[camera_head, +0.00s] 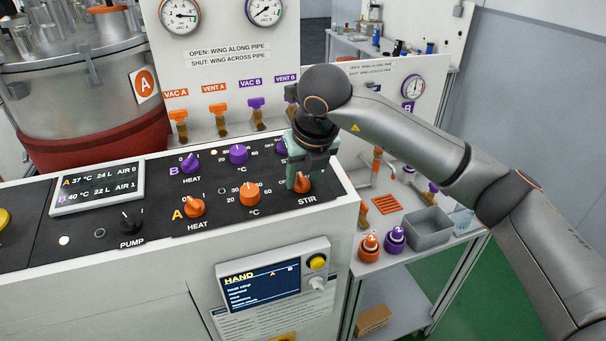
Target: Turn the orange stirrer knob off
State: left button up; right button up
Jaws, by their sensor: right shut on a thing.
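The orange stirrer knob (302,184) sits at the right end of the lower row on the black panel, above the STIR label. My right gripper (301,185) comes down onto it from above and is shut on it. The fingers and wrist hide part of the knob and its scale, so I cannot tell its exact pointer position. The purple stirrer knob (281,147) is behind it, partly hidden by my gripper. My left gripper is not in view.
Close by are the orange temperature knob (249,194), orange heat knob (194,207), purple temperature knob (238,154) and purple heat knob (190,163). Orange and purple valve handles stand behind the panel. A HAND display (259,284) is below. A grey bin (428,228) stands right.

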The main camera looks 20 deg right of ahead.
grip_shut()
jog(key=shift+n+b, duration=0.65)
jog(key=shift+n, duration=0.15)
jog(key=shift+d+n+y+b, duration=0.1)
jog(key=shift+n+y+b, duration=0.4)
jog(key=shift+n, duration=0.7)
jog(key=shift+n+b, duration=0.35)
jog(key=shift+n, duration=0.75)
jog(key=shift+w+n+g+y, duration=0.1)
jog(key=shift+n+g+y, duration=0.25)
jog(key=shift+n, duration=1.05)
